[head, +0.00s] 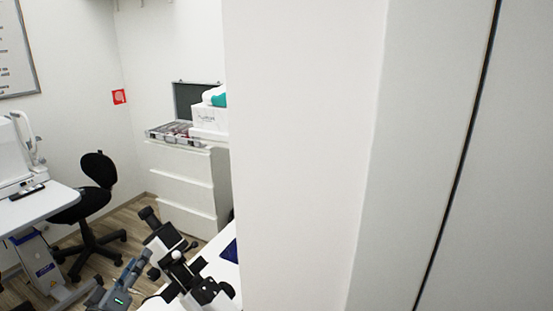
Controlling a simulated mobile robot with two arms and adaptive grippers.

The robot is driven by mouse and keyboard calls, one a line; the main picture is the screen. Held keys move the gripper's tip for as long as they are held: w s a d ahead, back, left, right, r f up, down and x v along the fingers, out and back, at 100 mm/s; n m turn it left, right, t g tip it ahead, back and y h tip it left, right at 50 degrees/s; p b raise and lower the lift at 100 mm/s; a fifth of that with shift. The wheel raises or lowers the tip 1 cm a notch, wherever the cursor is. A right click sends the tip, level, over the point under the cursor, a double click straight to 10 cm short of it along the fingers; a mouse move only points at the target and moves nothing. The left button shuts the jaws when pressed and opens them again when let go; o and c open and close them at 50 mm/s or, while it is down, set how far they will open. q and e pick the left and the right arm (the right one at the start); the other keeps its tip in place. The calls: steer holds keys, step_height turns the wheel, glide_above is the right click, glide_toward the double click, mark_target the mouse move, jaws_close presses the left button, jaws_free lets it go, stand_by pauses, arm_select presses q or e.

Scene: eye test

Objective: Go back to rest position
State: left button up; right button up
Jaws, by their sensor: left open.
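My left gripper (139,265) shows at the bottom of the head view, left of centre, grey with a small green light. It is open, and I see nothing held in it. It overlaps in the picture with a black and white optical instrument (180,265) just to its right; I cannot tell whether they touch. My right gripper is not in view.
A white wall edge (300,150) fills the middle, close by, hiding part of a white table (219,265). At left are an instrument table (45,204) and a black chair (98,170). Behind stands a white drawer cabinet (181,180) with an open case (177,138).

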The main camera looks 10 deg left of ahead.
arm_select(q)
steer(key=s+d+f+m+g+h, duration=0.2)
steer(key=s+d+f+m+g, duration=0.55)
steer(key=s+d+f, duration=0.5)
steer(key=s+d+f+m+g+y, duration=0.15)
steer(key=s+f+g, duration=0.25)
steer(key=s, duration=0.4)
steer(key=s+d+f+m+g, duration=0.2)
steer(key=s+d+f+g, duration=0.15)
steer(key=s, duration=0.55)
step_height(320, 180, down, 27)
steer(key=s+g, duration=0.1)
steer(key=g, duration=0.1)
steer(key=s+a+f+g, duration=0.1)
steer(key=s+a+f, duration=0.2)
steer(key=s+f, duration=1.2)
steer(key=shift+s+a+f, duration=0.15)
steer(key=shift+s+f, duration=0.25)
steer(key=shift+s, duration=0.5)
